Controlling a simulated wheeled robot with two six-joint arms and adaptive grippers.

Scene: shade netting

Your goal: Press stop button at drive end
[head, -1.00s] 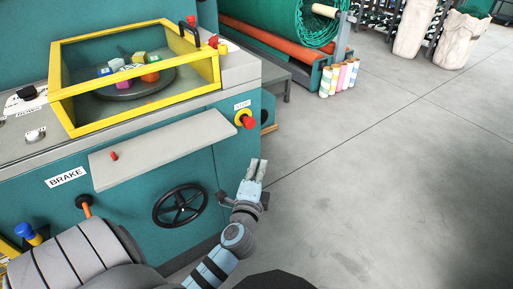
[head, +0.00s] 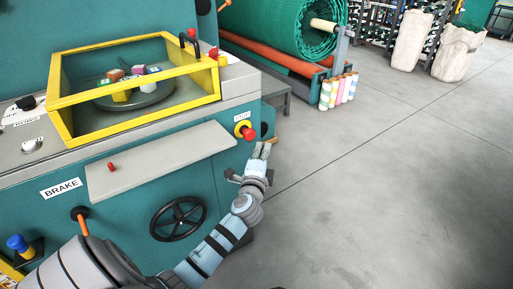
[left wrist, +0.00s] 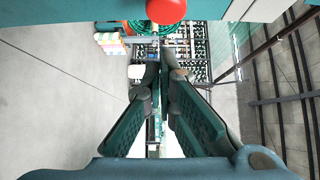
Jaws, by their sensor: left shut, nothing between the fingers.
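The red stop button (head: 249,134) sits on a yellow round base on the right end of the teal machine's front, under a small STOP label (head: 242,117). My left gripper (head: 264,146) is shut and empty, just right of and a little below the button in the head view. In the left wrist view the button (left wrist: 166,10) shows as a red dome at the top, beyond and above the closed fingertips (left wrist: 162,62). A gap seems to remain between fingers and button. My right gripper is not in view.
The machine carries a yellow-framed guard (head: 140,90) over a turntable of coloured blocks, a grey shelf (head: 160,160), a black handwheel (head: 178,218) and an orange brake lever (head: 82,220). A green net roll (head: 300,28) stands behind. The floor to the right is clear.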

